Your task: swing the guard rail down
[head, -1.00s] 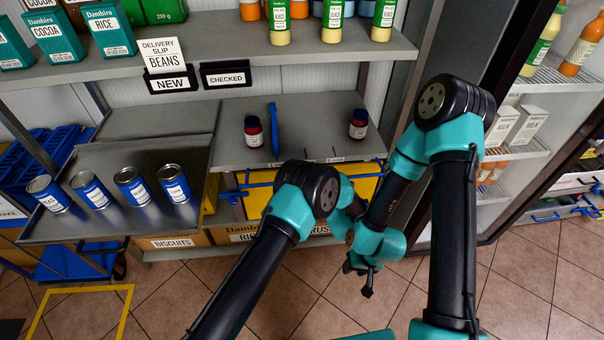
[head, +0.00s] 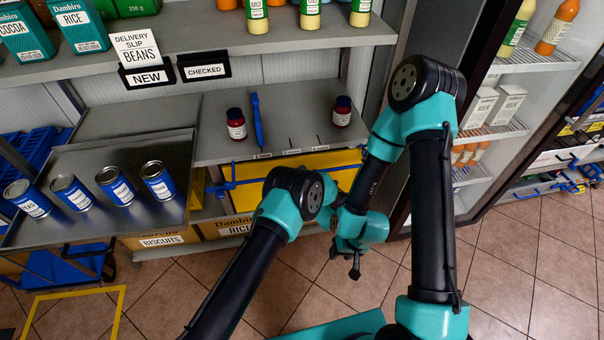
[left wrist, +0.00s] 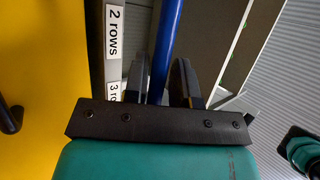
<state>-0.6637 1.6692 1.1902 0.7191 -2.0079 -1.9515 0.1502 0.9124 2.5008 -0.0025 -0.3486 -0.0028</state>
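The blue guard rail (head: 250,181) runs lengthwise in front of the middle shelf's edge, across the yellow panel below it. In the left wrist view the rail (left wrist: 166,35) passes between the fingers of my left gripper (left wrist: 160,78), which sit close on both sides of it and look shut on it. In the head view my left gripper (head: 334,187) is mostly hidden behind my own arm links, near the rail's right part. My right gripper (head: 355,268) hangs over the floor, apart from the rail; its finger opening is too small to tell.
Two dark jars (head: 236,123) and a blue divider (head: 257,118) stand on the middle shelf (head: 290,105). Several blue cans stand on a metal tray (head: 120,225) at the left. My right arm's links stand close right of the left gripper.

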